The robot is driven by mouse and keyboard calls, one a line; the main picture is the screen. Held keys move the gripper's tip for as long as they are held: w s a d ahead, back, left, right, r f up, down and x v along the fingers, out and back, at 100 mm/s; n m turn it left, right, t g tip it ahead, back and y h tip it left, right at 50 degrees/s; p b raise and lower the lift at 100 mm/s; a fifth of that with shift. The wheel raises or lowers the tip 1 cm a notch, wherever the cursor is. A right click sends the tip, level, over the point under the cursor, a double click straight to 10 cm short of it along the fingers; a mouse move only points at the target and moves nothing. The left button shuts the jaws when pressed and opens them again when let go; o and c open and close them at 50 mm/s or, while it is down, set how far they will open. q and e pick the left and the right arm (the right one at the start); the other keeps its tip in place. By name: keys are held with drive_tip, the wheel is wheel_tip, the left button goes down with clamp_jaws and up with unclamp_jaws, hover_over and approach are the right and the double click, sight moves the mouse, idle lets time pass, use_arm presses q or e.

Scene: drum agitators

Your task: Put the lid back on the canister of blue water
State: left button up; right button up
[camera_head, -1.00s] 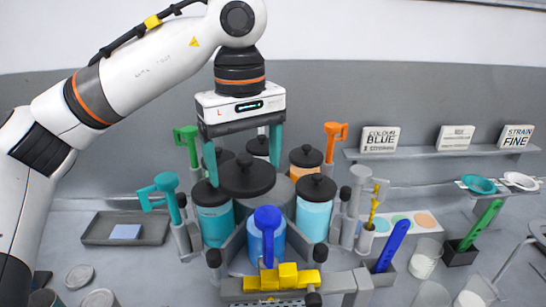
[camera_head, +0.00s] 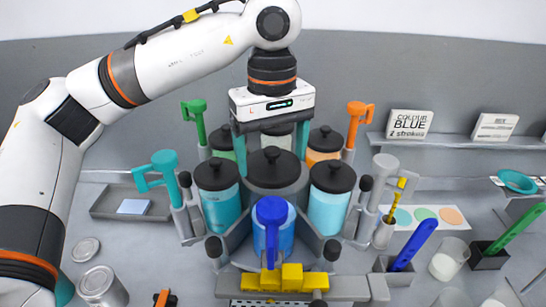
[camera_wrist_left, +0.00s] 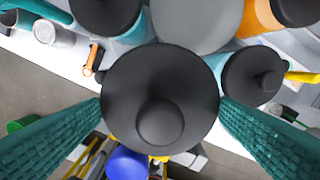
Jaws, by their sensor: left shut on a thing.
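My left gripper (camera_head: 272,158) is shut on a black lid (camera_head: 274,170) with a round knob. It holds the lid level above the machine, and the lid fills the space between the teal fingers in the wrist view (camera_wrist_left: 160,100). The canister of blue water (camera_head: 286,238) stands at the front of the ring, below the lid in the head view. Its front is partly covered by a blue handle (camera_head: 271,212). The canister's mouth is hard to make out. My right gripper is not in view.
A teal canister (camera_head: 220,207) and a light blue one (camera_head: 327,212) stand close on either side, both lidded. A grey central drum (camera_wrist_left: 195,22) shows behind the held lid. Upright teal (camera_head: 166,168) and grey (camera_head: 385,170) handles flank the ring. A yellow block (camera_head: 291,277) is in front.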

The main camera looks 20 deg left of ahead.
sight(273, 166)
use_arm(q)
drive_tip(key=shift+w+f, duration=0.4)
drive_tip(key=shift+f, duration=0.2)
drive_tip(key=shift+f+b, duration=0.4)
wheel_tip(273, 166, down, 2)
drive_tip(key=shift+s+f+b, duration=0.1)
drive_tip(key=shift+s+b, duration=0.05)
drive_tip(key=shift+b, duration=0.55)
drive_tip(key=shift+f+b, duration=1.15)
drive_tip(key=shift+f, duration=0.4)
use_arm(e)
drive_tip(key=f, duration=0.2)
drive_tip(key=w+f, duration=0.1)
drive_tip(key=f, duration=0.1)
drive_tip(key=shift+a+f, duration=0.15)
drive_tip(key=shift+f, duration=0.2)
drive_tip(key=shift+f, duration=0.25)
use_arm(q)
drive_tip(key=shift+f+b, duration=0.15)
drive_tip(key=shift+b, duration=0.55)
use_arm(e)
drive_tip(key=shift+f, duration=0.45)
